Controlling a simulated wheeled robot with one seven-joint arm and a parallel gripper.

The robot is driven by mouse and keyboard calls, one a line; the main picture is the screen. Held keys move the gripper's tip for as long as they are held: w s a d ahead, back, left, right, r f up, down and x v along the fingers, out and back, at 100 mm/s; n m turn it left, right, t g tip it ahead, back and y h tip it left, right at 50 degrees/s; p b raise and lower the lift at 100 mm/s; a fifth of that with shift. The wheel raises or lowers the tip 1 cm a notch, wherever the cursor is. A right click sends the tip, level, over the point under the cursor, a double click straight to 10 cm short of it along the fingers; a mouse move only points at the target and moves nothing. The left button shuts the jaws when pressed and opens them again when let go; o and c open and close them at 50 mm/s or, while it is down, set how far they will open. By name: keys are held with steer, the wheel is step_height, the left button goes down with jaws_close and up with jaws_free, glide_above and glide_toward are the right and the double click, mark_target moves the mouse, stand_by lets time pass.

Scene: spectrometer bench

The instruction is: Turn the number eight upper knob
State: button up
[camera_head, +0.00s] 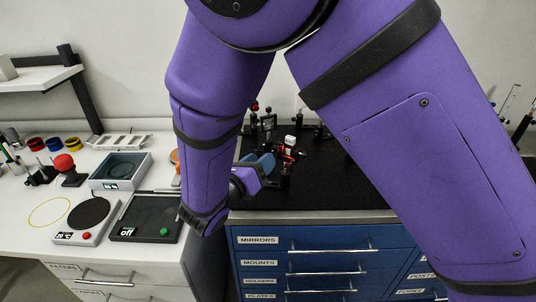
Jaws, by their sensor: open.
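The black optical breadboard (335,185) lies on top of the blue drawer cabinet. Small black optic mounts (268,121) stand towards its back, and a small mount with red parts (289,152) stands nearer the middle. My gripper (273,167) is at the left part of the breadboard, close beside the mount with red parts; I cannot tell whether they touch. The jaws are open, and the fingers are small and partly hidden by my wrist. The knobs are too small to tell apart, and I see no number eight label. My arm hides parts of the board.
On the white bench at left are a hotplate with a black disc (89,212), a dark scale reading "off" (146,218), a grey box (121,171) and a red-topped object (65,164). Labelled blue drawers (318,255) are below the breadboard.

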steer(key=v, duration=0.6)
stand_by(0.3)
steer(key=s+d+r+m+g, duration=0.1)
steer(key=d+r+m+g, duration=0.35)
steer(key=d, duration=0.35)
steer(key=d+r+m+g+y, duration=0.1)
steer(key=d+r+m+g, duration=0.3)
steer(key=d+m, duration=0.3)
steer(key=s+d+r+m+g, duration=0.1)
steer(key=d+r+m+g, duration=0.35)
steer(key=d, duration=0.45)
steer(key=s+d+r+m+t+y, duration=0.2)
steer(key=s+d+r+m+y, duration=0.2)
steer(key=s+m, duration=0.3)
steer(key=s+d+r+m+t+y, duration=0.1)
steer(key=s+d+r+m+y, duration=0.3)
steer(key=m, duration=0.6)
steer(key=shift+s+d+m+t+y, duration=0.35)
steer(key=shift+s+d+y, duration=0.6)
steer(key=shift+s, duration=0.75)
steer(key=shift+d+f, duration=0.1)
steer(key=shift+d, duration=0.05)
